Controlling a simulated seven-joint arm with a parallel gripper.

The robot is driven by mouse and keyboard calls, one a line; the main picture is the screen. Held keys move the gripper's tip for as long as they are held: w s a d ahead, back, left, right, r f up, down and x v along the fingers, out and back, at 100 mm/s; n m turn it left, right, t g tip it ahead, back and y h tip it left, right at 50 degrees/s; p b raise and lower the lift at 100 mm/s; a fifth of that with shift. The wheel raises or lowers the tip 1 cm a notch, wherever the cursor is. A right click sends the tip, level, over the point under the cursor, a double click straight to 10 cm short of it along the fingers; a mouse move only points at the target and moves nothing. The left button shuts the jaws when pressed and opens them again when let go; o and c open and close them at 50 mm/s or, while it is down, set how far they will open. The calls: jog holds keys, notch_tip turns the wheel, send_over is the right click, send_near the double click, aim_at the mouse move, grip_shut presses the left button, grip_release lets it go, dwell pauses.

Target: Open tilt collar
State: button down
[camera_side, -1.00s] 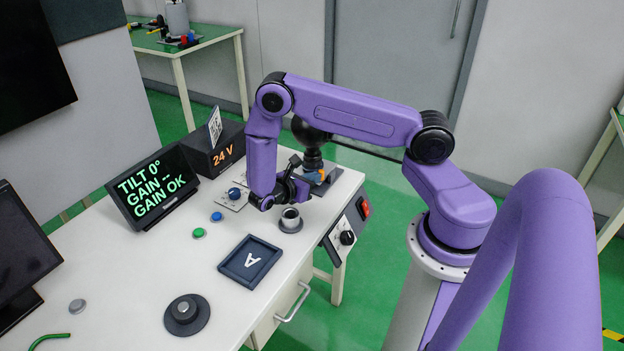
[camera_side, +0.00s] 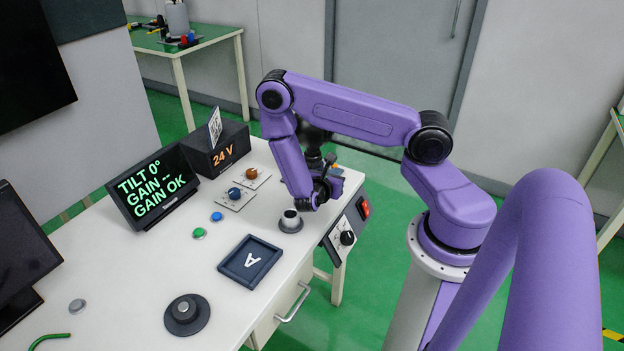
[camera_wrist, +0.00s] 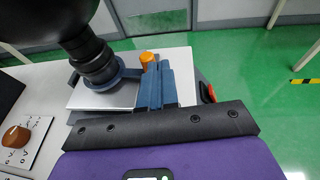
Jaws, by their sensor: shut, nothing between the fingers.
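The gimbal camera shows as a dark rounded head (camera_wrist: 50,20) on a ribbed black neck (camera_wrist: 92,58) in the wrist view. A blue-grey collar (camera_wrist: 103,84) rings the base of the neck, above a pale plate (camera_wrist: 90,98). An orange knob (camera_wrist: 147,59) stands at the collar's right side. My gripper (camera_wrist: 154,68) has its blue-grey fingers together, empty, right at the orange knob; I cannot tell whether they touch it. In the side view my gripper (camera_side: 325,186) is low at the table's far right corner and hides most of the collar. The screen (camera_side: 155,188) reads TILT 0°, GAIN --, GAIN OK.
A small cup-like fixture (camera_side: 290,220) stands close to my gripper. A control panel (camera_side: 347,237) hangs on the table's right edge.

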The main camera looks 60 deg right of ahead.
jog(key=shift+d, duration=0.1)
dwell(0.3)
jog(key=shift+w+a, duration=0.35)
jog(key=shift+w, duration=0.3)
jog(key=s+a+r, duration=0.3)
jog(key=s+a, duration=0.3)
jog(key=a, duration=0.6)
jog(key=shift+s, duration=0.25)
